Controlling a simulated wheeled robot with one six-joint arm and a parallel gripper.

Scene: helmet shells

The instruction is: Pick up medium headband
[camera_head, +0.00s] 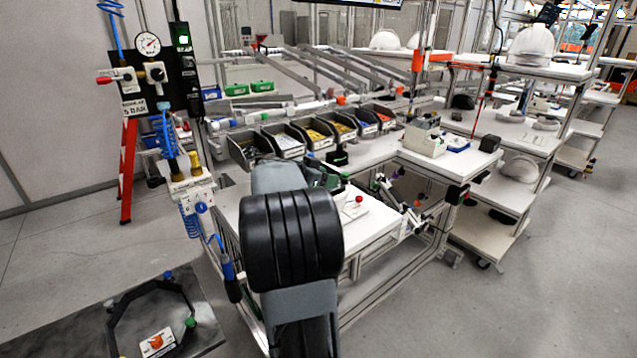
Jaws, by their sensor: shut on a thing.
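My arm rises in the front middle of the view, and its dark rounded link covers the part of the bench behind it. My gripper is hidden from this view, so its fingers and anything between them do not show. I cannot make out a medium headband for certain. Small dark and green parts show just past my arm, too hidden to name.
A white workbench (372,222) has a row of grey bins (285,142) with coloured parts at its back. A white shelf rack at the right holds white helmet shells (531,45). A pressure gauge panel (150,60) stands at the left. Grey floor (540,290) is clear at the right.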

